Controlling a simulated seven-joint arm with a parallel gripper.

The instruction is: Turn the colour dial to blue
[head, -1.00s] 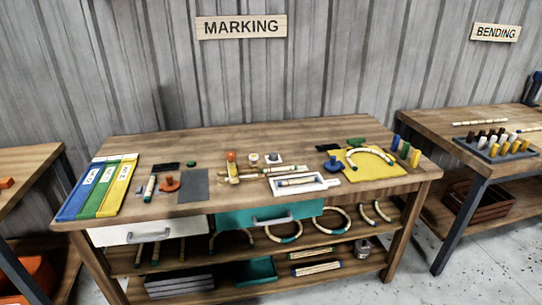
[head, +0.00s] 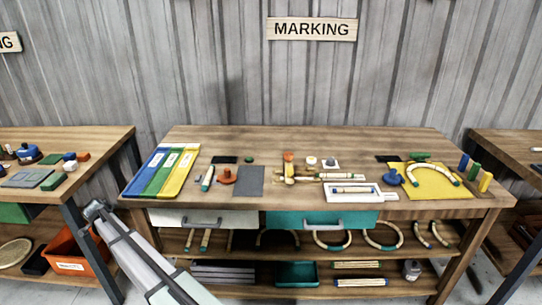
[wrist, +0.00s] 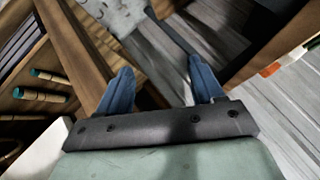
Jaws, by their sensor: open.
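I cannot tell for sure which thing is the colour dial. A small white square plate with a dark round knob (head: 330,162) sits at the back middle of the marking table, and a small white round piece (head: 311,161) stands just left of it. No dial colour can be read at this size. My gripper (wrist: 161,70) shows in the wrist view with its two blue fingers apart and nothing between them. It is away from the tabletop things, with a table leg and the floor beyond it. In the head view my arm reaches up at the lower left, in front of the table.
The marking table (head: 270,143) carries blue, green and yellow strips (head: 163,172), a grey mat (head: 250,181), an orange piece (head: 228,175), a white tray (head: 379,196) and a yellow mat (head: 440,187). White (head: 172,219) and teal (head: 285,218) drawers are below. An orange bin (head: 67,255) is left.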

